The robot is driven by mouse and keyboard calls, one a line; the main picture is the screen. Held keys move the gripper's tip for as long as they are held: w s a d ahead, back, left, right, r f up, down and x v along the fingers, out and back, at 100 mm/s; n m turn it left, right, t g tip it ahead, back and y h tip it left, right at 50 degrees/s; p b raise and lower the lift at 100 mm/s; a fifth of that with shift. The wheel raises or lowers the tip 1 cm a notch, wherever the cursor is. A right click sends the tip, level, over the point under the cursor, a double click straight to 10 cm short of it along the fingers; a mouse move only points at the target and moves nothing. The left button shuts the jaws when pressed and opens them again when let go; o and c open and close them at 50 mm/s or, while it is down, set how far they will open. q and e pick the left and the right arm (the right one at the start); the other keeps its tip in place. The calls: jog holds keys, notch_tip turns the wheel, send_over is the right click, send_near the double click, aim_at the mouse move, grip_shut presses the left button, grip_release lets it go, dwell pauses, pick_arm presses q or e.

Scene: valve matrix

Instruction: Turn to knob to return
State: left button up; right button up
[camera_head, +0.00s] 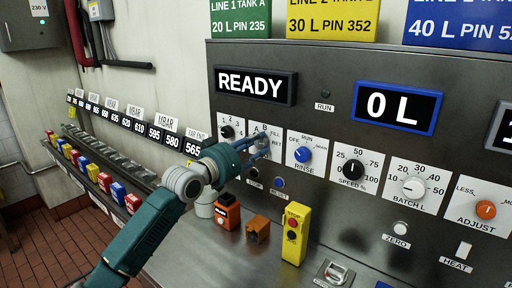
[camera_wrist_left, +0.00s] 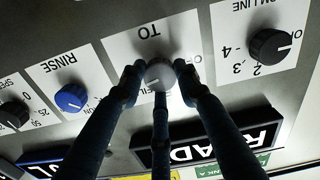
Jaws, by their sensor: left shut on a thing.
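The TO knob (camera_wrist_left: 160,73) is a round grey knob on a white plate, seen upside down in the left wrist view. A light pointer mark shows on it, but its exact setting is hard to read. In the head view its plate (camera_head: 258,129) carries the words FILL and RET, and my gripper mostly hides the knob. My left gripper (camera_wrist_left: 162,75) is shut on the knob, with its dark fingers around it. It also shows in the head view (camera_head: 264,146), reaching the panel from the left. My right gripper is in neither view.
A black numbered knob (camera_head: 227,131) is left of the plate; the blue RINSE knob (camera_head: 304,154) is right. The READY display (camera_head: 252,85) is above. Below are a black button (camera_head: 253,172), a blue RESET button (camera_head: 279,182), orange blocks (camera_head: 227,212) and a yellow stop box (camera_head: 294,235).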

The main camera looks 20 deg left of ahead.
pick_arm(q)
jog(key=shift+a+r+m, duration=0.1)
jog(key=shift+r+m, duration=0.15)
jog(key=shift+m, duration=0.4)
jog(key=shift+a+r+m, duration=0.1)
jog(key=shift+r+m, duration=0.1)
jog(key=shift+m, duration=0.45)
jog(key=shift+r+m, duration=0.2)
jog(key=shift+m, duration=0.1)
jog(key=o, duration=1.1)
jog(key=shift+d, duration=0.1)
jog(key=shift+o, duration=0.2)
jog(key=shift+f, duration=0.25)
